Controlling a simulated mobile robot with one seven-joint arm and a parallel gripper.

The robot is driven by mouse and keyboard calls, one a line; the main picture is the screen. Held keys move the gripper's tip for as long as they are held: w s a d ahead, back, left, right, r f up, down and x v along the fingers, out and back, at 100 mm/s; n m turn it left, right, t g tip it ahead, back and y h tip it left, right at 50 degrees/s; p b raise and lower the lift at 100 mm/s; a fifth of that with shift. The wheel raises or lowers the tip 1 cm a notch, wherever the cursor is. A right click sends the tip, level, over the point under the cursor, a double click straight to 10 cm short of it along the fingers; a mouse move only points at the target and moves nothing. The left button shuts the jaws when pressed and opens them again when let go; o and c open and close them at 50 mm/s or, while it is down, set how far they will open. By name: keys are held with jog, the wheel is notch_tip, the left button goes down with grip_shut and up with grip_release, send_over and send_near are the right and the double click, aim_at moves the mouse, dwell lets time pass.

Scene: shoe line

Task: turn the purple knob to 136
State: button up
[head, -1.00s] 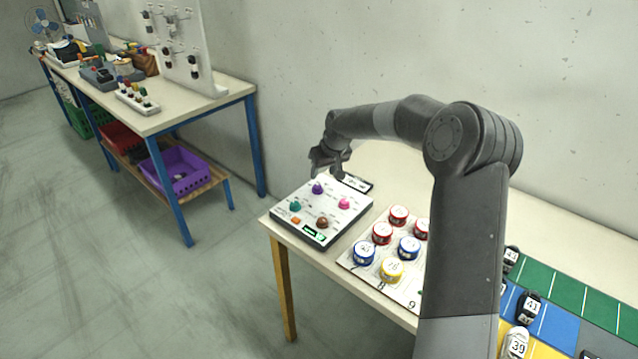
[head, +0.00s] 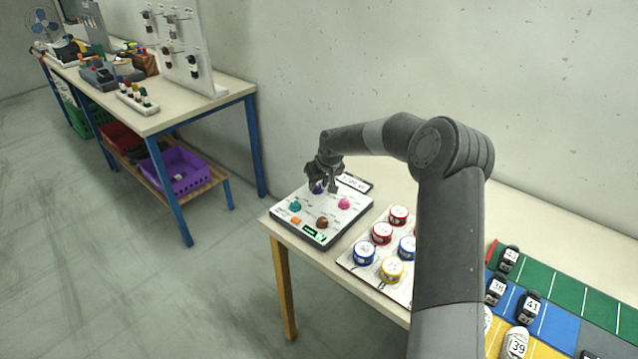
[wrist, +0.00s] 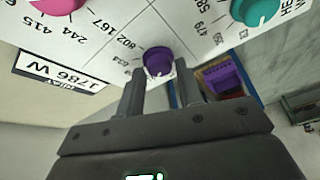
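The purple knob (wrist: 158,62) stands on the white control panel (wrist: 110,22). In the wrist view it lies between the tips of my gripper's two fingers (wrist: 160,80), with a gap showing at least on the right side. My gripper is open around or just short of the knob; I cannot tell if a finger touches it. In the head view my gripper (head: 324,183) is over the panel's back left part and hides most of the purple knob (head: 316,189). Printed numbers by the knob include 802 and 167; 136 is not readable.
Colored round tins (head: 382,233) are to the right.

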jog(key=c, duration=0.6)
jog(key=n+y, duration=0.1)
jog(key=n, duration=0.2)
jog(key=shift+w+d+g, duration=0.1)
jog(key=shift+g, duration=0.2)
jog(key=shift+w+n+g+y, duration=0.1)
jog(key=shift+n+g+y, duration=0.45)
jog(key=shift+n, duration=1.25)
jog(key=shift+d, duration=0.1)
jog(key=o, duration=1)
jog(key=shift+c, duration=0.2)
